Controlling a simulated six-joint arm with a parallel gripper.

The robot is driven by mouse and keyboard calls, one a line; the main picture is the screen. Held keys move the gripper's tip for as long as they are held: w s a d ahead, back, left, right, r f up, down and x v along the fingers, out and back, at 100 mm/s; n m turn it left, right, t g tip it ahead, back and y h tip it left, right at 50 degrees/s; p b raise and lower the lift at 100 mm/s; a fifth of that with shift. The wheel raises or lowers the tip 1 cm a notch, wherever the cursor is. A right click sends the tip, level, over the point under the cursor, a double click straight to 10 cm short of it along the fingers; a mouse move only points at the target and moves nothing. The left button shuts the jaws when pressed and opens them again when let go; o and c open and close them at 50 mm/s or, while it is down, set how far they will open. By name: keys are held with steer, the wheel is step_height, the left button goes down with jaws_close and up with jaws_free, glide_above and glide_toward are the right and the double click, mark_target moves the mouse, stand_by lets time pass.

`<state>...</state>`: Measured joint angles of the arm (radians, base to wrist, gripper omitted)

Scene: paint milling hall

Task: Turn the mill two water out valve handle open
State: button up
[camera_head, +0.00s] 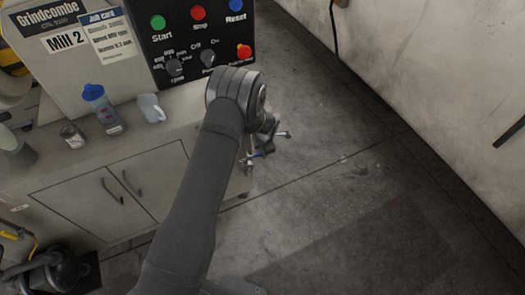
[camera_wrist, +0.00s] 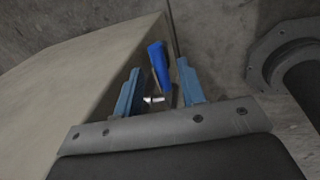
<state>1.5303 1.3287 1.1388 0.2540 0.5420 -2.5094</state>
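A blue valve handle (camera_wrist: 158,62) stands between the two fingers of my gripper (camera_wrist: 160,66) in the wrist view, with a small metal part near its lower end. The fingers are apart, with a gap on the handle's left and a narrower one on its right. I cannot tell whether either finger touches it. In the head view, a small blue piece (camera_head: 257,154) shows beside the cabinet's right side, below my gripper (camera_head: 268,137). My wrist and forearm hide most of the valve there.
The Mill 2 control panel (camera_head: 195,35) stands behind my wrist. A blue-capped bottle (camera_head: 103,110), a glass jar (camera_head: 73,135) and a pale mug (camera_head: 151,108) stand on the cabinet top. A dark round flange (camera_wrist: 285,55) is at the wrist view's right. Floor at right is clear.

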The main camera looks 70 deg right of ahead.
steer(key=shift+w+d+f, duration=0.1)
steer(key=shift+f, duration=0.45)
jaws_close()
steer(key=shift+w+a+r+g+h, duration=0.1)
steer(key=shift+a+r+g+h, duration=0.25)
steer(key=shift+r+g+h, duration=0.45)
steer(key=shift+f+g+h, duration=0.1)
steer(key=shift+g+h, duration=0.2)
steer(key=shift+w, duration=0.1)
jaws_free()
